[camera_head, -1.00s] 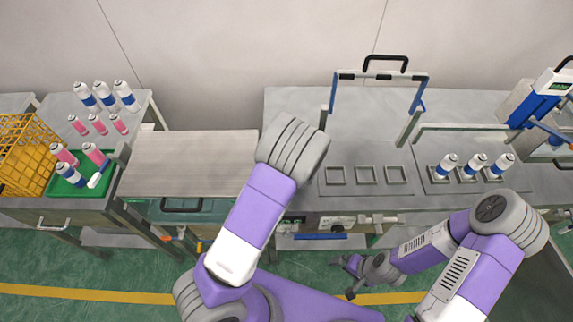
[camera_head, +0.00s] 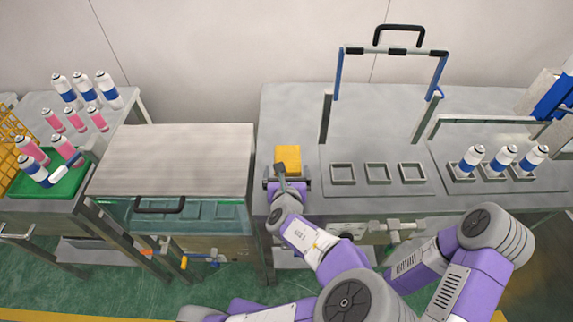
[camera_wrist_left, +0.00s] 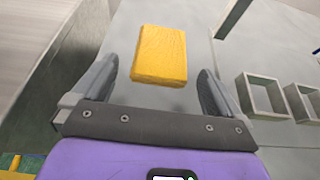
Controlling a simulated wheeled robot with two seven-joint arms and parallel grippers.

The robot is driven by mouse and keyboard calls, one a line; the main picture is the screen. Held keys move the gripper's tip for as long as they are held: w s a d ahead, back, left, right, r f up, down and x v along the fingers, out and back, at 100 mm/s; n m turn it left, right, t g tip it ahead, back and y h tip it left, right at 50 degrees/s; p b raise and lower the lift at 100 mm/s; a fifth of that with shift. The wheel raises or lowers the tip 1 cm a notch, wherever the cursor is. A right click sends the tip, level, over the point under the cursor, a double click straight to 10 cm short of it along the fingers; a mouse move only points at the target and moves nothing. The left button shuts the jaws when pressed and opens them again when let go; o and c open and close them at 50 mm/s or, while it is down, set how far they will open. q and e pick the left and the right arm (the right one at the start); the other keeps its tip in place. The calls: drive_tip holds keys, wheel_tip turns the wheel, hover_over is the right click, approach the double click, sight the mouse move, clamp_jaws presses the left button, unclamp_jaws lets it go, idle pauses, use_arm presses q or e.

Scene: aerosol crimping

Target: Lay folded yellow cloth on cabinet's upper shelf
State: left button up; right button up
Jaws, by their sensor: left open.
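The folded yellow cloth (camera_head: 288,157) lies flat on the grey bench, left of the square frames. It also shows in the left wrist view (camera_wrist_left: 160,55). My left gripper (camera_head: 286,178) is at the cloth's near edge. In the left wrist view the open fingers (camera_wrist_left: 157,68) stand on either side of the cloth's near part, with gaps. A cabinet-like unit (camera_head: 170,160) with a flat grey top, glass front and black handle stands left of the bench. I cannot make out an upper shelf. My right arm shows at the right, but its gripper is hidden.
A hinged guard frame (camera_head: 392,50) stands upright behind several empty square holders (camera_head: 378,173). Cans (camera_head: 503,158) stand in holders at the right. A green tray (camera_head: 70,180) with cans is at the far left. The unit's top is clear.

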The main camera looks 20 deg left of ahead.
sight(287, 159)
use_arm(q)
drive_tip(key=b+x, duration=0.1)
drive_tip(key=x, duration=0.2)
drive_tip(key=b+x, duration=0.2)
drive_tip(key=x, duration=0.2)
drive_tip(key=shift+d+f, duration=0.15)
drive_tip(key=shift+f, duration=0.1)
drive_tip(key=shift+w+r, duration=0.1)
drive_tip(key=shift+c, duration=0.2)
drive_tip(key=c, duration=0.8)
drive_tip(key=shift+r, duration=0.1)
